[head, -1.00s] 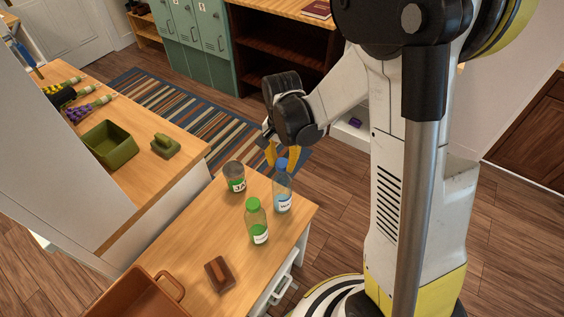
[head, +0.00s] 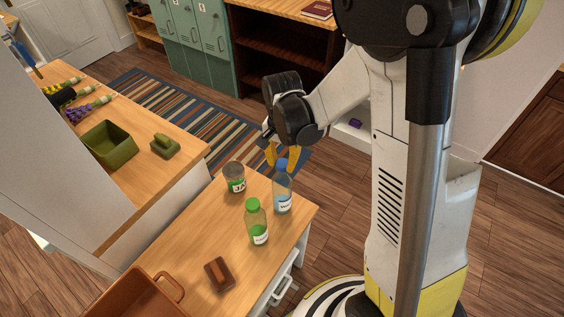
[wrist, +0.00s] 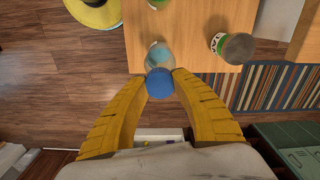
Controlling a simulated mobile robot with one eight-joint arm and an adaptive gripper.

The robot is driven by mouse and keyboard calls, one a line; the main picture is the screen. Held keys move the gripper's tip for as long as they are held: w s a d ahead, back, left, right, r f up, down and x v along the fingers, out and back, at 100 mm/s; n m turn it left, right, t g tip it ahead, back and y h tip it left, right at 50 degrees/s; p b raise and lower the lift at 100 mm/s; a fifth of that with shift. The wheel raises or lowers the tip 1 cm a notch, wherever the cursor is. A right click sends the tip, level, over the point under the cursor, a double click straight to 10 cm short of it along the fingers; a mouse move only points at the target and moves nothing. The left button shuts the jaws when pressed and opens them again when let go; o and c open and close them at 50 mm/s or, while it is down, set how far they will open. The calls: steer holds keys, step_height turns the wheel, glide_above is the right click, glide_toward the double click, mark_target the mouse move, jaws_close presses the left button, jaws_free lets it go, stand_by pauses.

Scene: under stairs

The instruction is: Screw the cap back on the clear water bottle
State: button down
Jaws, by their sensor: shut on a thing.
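The clear water bottle (head: 283,196) stands upright near the far right corner of the wooden table, with pale blue water inside and a white label. The blue cap (head: 281,164) is at the top of its neck; it also shows in the wrist view (wrist: 159,83). I cannot tell how far it is threaded. My gripper (head: 282,157) comes from above and behind, its yellow fingers (wrist: 159,78) closed on the blue cap from both sides. The bottle's body shows just beyond the cap in the wrist view (wrist: 159,55).
A green-capped bottle (head: 257,223) and a can (head: 234,177) stand close to the water bottle. A brown brush-like block (head: 219,274) and a brown basket (head: 140,298) are nearer on the table (head: 190,248). A counter at left holds a green bin (head: 108,148).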

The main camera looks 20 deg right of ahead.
steer(key=shift+f+b, duration=0.9)
steer(key=shift+f, duration=0.1)
